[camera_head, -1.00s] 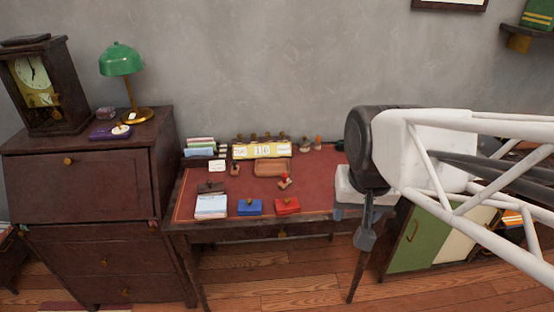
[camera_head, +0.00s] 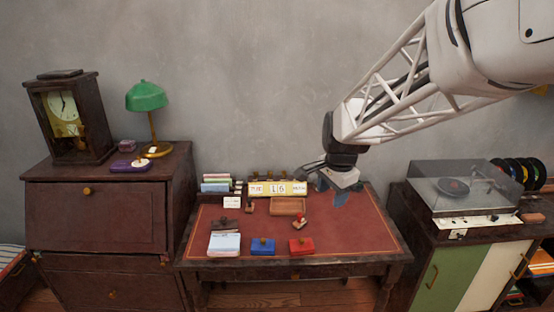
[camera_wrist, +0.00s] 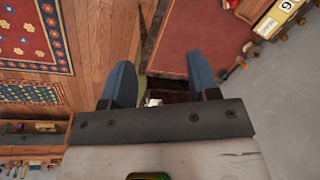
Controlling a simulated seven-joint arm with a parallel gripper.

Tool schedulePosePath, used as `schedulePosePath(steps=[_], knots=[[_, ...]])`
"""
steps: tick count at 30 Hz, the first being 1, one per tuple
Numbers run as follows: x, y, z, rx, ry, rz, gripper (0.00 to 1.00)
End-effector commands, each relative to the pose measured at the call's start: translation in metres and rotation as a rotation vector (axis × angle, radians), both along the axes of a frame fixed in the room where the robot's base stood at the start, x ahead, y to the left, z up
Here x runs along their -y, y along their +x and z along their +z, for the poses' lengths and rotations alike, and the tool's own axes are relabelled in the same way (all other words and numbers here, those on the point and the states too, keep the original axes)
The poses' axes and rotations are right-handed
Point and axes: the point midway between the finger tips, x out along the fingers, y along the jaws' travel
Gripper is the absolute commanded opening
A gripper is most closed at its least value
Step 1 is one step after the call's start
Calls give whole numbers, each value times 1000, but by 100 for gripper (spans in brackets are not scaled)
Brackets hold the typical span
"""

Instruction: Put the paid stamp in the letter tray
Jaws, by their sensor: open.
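A stamp with a red handle (camera_head: 299,219) stands on the red desk top, right of centre; its label is too small to read. A small empty wooden tray (camera_head: 288,206) lies just behind it. Several darker stamps stand in a row behind the date calendar, partly hidden. My gripper (camera_head: 338,194) is above the back right of the desk, right of the wooden tray and the red stamp. In the wrist view its two blue fingers (camera_wrist: 160,82) are wide apart, with nothing held between them.
The date calendar (camera_head: 278,188) stands at the desk's back. A blue pad (camera_head: 263,247), a red pad (camera_head: 302,246) and papers (camera_head: 224,245) lie in front. A record player (camera_head: 468,190) stands right. The desk's right part (camera_head: 360,235) is bare.

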Motion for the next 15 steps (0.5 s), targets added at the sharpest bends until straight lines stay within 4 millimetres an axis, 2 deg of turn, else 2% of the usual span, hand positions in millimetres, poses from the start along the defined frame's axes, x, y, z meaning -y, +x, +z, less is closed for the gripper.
schedulePosePath(steps=[3,15], knots=[[-3,31,-15,-18,21,-102,55],[-14,125,-73,-68,83,-458,55]])
